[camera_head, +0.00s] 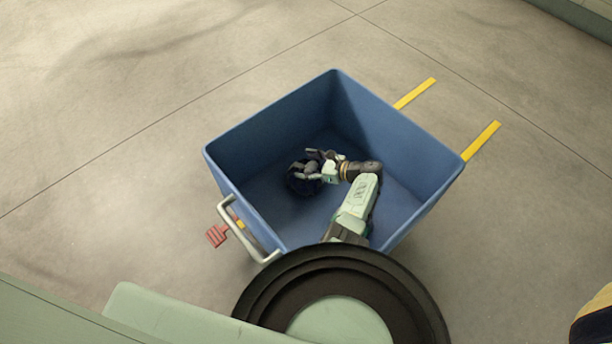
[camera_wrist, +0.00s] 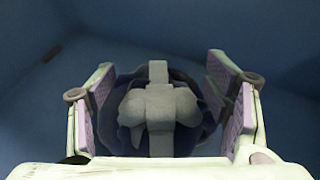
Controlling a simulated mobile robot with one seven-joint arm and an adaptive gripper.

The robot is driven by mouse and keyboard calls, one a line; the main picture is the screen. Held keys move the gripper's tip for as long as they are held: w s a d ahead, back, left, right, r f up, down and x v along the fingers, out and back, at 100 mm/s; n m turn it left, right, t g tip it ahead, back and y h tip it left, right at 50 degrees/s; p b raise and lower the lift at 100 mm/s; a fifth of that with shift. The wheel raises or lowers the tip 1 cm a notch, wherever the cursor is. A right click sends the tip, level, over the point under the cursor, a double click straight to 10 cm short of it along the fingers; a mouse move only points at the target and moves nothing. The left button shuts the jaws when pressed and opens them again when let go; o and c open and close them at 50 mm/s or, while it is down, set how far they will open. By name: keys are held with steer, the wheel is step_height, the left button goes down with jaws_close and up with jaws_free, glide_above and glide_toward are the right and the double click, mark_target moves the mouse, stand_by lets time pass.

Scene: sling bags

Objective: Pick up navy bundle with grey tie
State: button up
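The navy bundle (camera_head: 301,187) sits on the floor of the blue bin, toward its left side. In the wrist view the navy bundle (camera_wrist: 125,112) shows its grey tie (camera_wrist: 158,106), a thick knot with a strap on top. My gripper (camera_head: 311,166) is down inside the bin over the bundle and hides part of it. In the wrist view my gripper (camera_wrist: 160,90) has its fingers spread wide, with one pad on each side of the bundle. The pads are very close to its sides; whether they touch cannot be told.
The blue bin (camera_head: 405,140) has high walls around my arm. The concrete floor around is mostly clear.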

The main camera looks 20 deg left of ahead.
steer(key=shift+s+f, duration=0.1)
jaws_close()
stand_by(0.7)
